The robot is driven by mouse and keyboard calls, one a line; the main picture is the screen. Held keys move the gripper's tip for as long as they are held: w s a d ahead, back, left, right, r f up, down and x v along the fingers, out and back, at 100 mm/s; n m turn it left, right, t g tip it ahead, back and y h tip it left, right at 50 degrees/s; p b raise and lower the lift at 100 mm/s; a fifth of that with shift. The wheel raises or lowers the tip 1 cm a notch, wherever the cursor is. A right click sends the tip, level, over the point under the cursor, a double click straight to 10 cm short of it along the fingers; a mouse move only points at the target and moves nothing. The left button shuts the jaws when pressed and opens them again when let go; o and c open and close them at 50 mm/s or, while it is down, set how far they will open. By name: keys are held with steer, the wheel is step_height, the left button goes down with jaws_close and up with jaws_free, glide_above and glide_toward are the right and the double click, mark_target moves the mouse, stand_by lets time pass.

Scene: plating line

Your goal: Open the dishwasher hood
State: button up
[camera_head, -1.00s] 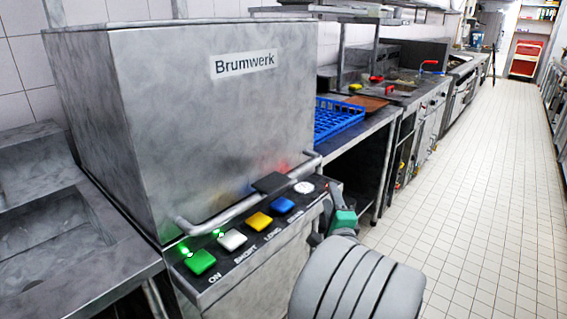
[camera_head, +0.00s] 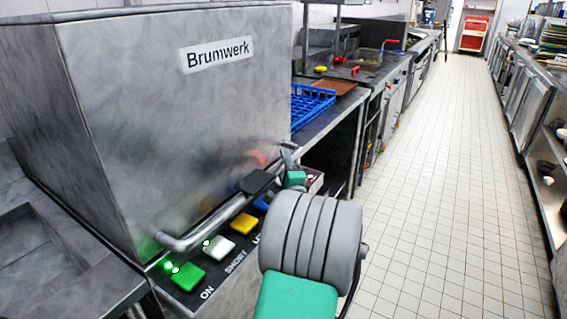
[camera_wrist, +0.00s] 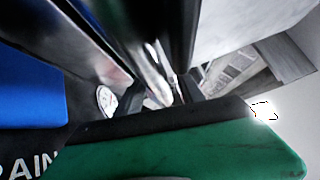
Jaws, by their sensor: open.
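The dishwasher hood (camera_head: 190,110) is a grey metal box labelled Brumwerk, at the left of the head view, and it is down. My gripper (camera_head: 287,160) is at the right end of the handle, partly hidden behind my arm. In the wrist view my open gripper (camera_wrist: 172,92) has its dark fingers near a shiny metal bar (camera_wrist: 148,58), probably the handle. I cannot tell whether the bar lies fully between them.
Below the handle is a button panel with green (camera_head: 188,275), white (camera_head: 219,248) and yellow (camera_head: 245,223) buttons; green lights glow. A blue rack (camera_head: 312,104) sits on the counter to the right. The tiled aisle (camera_head: 440,200) is clear.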

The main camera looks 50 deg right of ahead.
jaws_close()
stand_by(0.4)
stand_by(1.0)
